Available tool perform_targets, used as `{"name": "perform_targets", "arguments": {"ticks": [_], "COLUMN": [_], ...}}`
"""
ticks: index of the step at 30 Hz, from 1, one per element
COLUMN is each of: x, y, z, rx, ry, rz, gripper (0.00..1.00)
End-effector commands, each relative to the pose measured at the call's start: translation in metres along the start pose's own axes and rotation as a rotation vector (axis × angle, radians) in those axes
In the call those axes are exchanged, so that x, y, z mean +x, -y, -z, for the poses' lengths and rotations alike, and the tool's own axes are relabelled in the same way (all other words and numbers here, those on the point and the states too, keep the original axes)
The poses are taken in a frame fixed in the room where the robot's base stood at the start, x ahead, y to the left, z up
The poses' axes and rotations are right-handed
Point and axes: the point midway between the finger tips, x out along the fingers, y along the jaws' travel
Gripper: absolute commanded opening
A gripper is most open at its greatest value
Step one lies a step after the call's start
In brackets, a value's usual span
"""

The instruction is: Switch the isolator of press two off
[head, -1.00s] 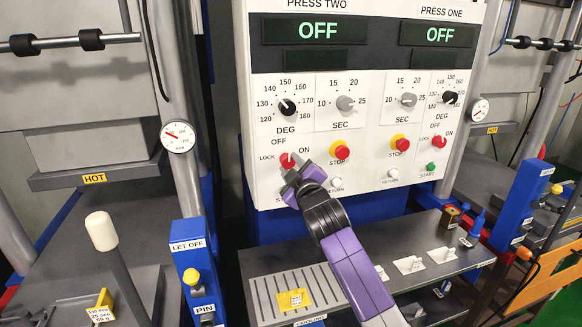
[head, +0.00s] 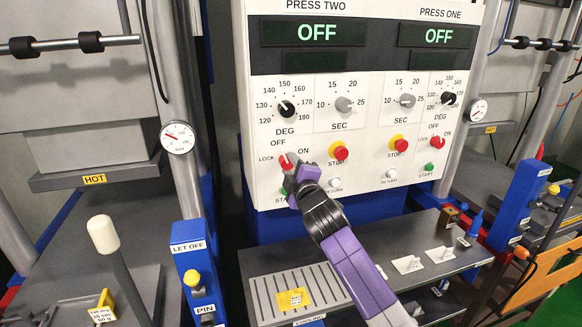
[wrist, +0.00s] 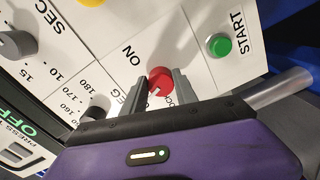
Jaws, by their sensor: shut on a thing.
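The isolator of press two is a red knob (head: 286,161) low on the left of the white control panel, with OFF above it, ON to its right and LOCK to its left. In the wrist view the knob (wrist: 160,80) sits between my two grey fingertips. My gripper (head: 290,165) is shut on it, and the purple wrist partly covers the knob in the head view. A pale pointer mark on the knob shows in the wrist view, leaning towards the side where OFF lies; the OFF label there is hidden. The press two display (head: 317,33) reads OFF.
A yellow-ringed red stop button (head: 340,153) and a return button (head: 335,183) are right of my gripper. A green start button (wrist: 219,45) is close by in the wrist view. Press one's red isolator (head: 437,142) is far right. A grey shelf (head: 300,262) lies below.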

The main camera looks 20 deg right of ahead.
Motion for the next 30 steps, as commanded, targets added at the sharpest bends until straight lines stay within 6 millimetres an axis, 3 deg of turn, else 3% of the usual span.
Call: {"name": "perform_targets", "arguments": {"ticks": [6,7,10,22,30], "x": [0.0,0.0,0.0,-0.004,-0.037], "y": [0.002,0.002,0.002,0.001,0.003], "z": [0.001,0.001,0.0,0.0,-0.001], "rx": [0.001,0.001,0.001,0.002,0.003], "ry": [-0.001,-0.001,-0.001,-0.001,0.0], "rz": [0.002,0.002,0.002,0.0,0.0], "gripper": [0.0,0.38,0.56,0.56,0.56]}}
